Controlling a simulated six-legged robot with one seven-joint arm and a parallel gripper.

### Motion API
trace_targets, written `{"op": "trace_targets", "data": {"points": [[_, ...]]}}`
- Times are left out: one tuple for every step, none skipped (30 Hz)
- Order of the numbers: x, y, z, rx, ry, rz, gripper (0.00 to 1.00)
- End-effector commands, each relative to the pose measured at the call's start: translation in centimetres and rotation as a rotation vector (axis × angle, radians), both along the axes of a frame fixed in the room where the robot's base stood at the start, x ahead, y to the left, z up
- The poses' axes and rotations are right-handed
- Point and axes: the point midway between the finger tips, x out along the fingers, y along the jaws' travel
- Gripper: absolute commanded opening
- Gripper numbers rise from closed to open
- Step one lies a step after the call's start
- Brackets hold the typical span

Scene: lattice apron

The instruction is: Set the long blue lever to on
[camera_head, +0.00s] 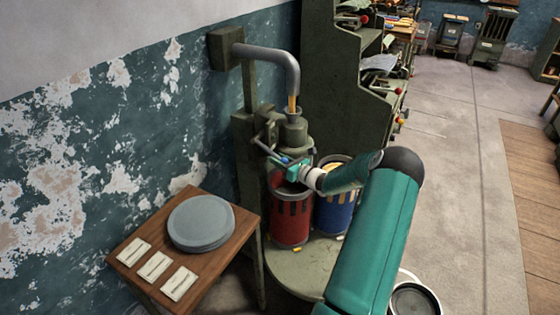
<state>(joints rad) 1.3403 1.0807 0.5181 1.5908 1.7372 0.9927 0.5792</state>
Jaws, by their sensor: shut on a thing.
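The blue lever (287,160) is on the dark green machine (297,128) by the wall. Only a short stretch of blue shows, and its full length and setting cannot be made out. My gripper (284,163) is at the lever, reached from the right by my teal arm. It is shut on the lever, and its fingers hide part of it. A grey metal bar juts out to the left of the lever on the machine.
A red canister (291,218) and a blue canister (335,212) stand below on a round green table (295,268). A small wooden table (228,202) at left holds a grey disc (201,222) and several white cards. A grey pipe (275,56) runs above. Floor at right is open.

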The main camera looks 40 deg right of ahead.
Motion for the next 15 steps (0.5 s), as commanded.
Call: {"op": "trace_targets", "data": {"points": [[0.0, 0.0, 0.0, 0.0, 0.0, 0.0, 0.0], [0.0, 0.0, 0.0, 0.0, 0.001, 0.0, 0.0], [0.0, 0.0, 0.0, -0.001, 0.002, 0.0, 0.0], [0.0, 0.0, 0.1, -0.001, 0.004, 0.001, 0.0], [-0.1, 0.0, 0.1, -0.003, 0.006, 0.0, 0.0], [-0.1, 0.0, 0.1, -0.004, 0.011, 0.001, 0.0], [-0.1, 0.0, 0.2, -0.006, 0.016, 0.001, 0.0], [-0.2, 0.0, 0.3, -0.008, 0.022, 0.001, 0.0], [-0.2, -0.1, 0.4, -0.012, 0.032, 0.0, 0.0], [-0.3, -0.1, 0.6, -0.016, 0.041, 0.001, 0.0], [-0.3, -0.1, 0.7, -0.018, 0.051, 0.001, 0.0], [-0.4, -0.1, 0.9, -0.024, 0.066, 0.001, 0.0], [-0.5, -0.1, 1.1, -0.029, 0.081, 0.0, 0.0], [-0.5, -0.2, 1.2, -0.032, 0.097, 0.0, 0.0], [-0.6, -0.2, 1.6, -0.039, 0.119, 0.0, 0.0]]}}
